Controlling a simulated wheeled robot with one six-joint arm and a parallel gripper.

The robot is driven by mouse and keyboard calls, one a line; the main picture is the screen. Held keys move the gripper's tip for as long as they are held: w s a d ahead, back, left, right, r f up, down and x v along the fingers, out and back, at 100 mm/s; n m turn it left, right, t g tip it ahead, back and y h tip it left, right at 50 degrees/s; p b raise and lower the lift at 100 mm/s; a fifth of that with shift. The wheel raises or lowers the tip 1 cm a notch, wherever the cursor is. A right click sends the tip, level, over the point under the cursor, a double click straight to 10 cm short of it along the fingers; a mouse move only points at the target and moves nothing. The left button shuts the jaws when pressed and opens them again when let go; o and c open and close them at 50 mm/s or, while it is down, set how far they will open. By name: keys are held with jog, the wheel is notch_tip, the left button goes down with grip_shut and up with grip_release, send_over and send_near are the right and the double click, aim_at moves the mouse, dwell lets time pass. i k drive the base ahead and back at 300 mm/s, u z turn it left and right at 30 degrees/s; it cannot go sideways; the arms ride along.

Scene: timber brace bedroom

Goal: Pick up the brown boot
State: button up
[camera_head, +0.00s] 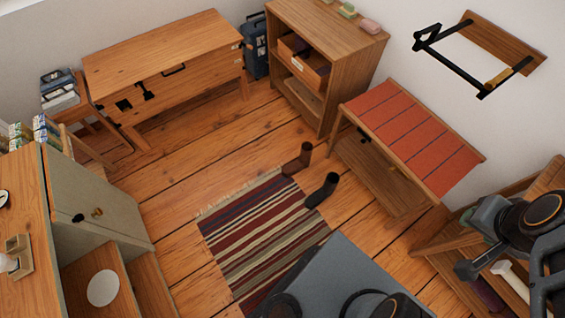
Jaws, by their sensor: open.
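The brown boot (298,159) stands upright on the plank floor in the camera_head view, at the far right corner of the striped rug. A dark grey or black boot (322,190) stands just in front and to the right of it, with a small gap between them. Dark links of my arm show at the right edge, far from both boots. I cannot make out my gripper's fingers in this view. Nothing covers the brown boot.
A red-topped slatted bench (412,133) stands right of the boots, with a wooden shelf unit (322,62) behind them. A wooden chest (165,62) stands at the back left and a grey-green cabinet (95,205) at the left.

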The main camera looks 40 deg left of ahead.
aim_at(292, 168)
jog(key=u, duration=1.55)
jog(key=k, duration=1.3)
jog(key=u, duration=0.75)
jog(key=i, duration=1.25)
jog(key=u, duration=0.5)
jog(key=i, duration=1.2)
jog(key=z, duration=1.1)
jog(key=i, duration=0.8)
jog(key=z, duration=1.1)
jog(key=i, duration=0.2)
jog(key=z, duration=0.25)
